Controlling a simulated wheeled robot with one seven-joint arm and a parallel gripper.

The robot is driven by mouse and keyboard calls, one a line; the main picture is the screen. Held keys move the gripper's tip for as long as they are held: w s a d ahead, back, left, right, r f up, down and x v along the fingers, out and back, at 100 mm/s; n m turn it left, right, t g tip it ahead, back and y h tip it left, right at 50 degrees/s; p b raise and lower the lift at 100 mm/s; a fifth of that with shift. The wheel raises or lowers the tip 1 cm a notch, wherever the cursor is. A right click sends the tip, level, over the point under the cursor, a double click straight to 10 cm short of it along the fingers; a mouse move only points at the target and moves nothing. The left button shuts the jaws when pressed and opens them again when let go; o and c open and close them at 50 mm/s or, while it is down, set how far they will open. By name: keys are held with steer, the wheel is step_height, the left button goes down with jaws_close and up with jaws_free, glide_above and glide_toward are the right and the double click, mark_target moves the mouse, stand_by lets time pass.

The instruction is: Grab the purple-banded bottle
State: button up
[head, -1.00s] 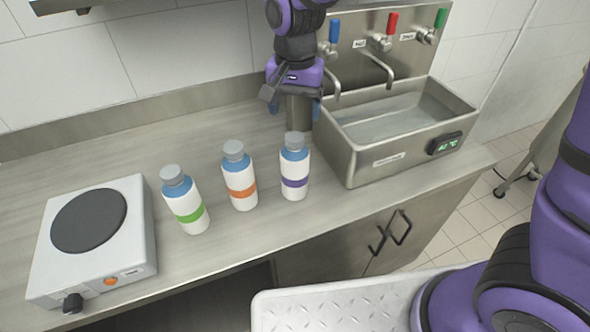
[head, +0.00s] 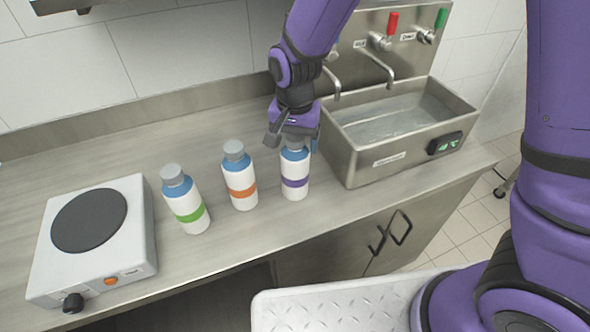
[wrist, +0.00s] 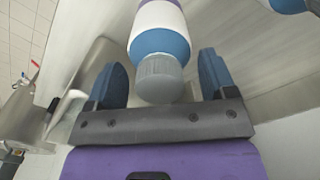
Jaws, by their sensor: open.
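The purple-banded bottle (head: 295,182) stands upright on the counter, the rightmost of the three bottles, white with a blue shoulder and grey cap. My gripper (head: 292,141) is at its top, pointing down, with its fingers around the cap area. In the wrist view the bottle (wrist: 160,45) shows with its grey cap between the two open blue fingers of my gripper (wrist: 165,80). Gaps show on both sides of the cap. The purple band is partly cut off at the top edge of the wrist view.
An orange-banded bottle (head: 240,190) stands close to the left, and a green-banded bottle (head: 185,203) beyond it. A hot plate (head: 95,240) sits at far left. A metal sink basin (head: 358,160) with taps is close on the right.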

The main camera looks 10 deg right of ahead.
jaws_close()
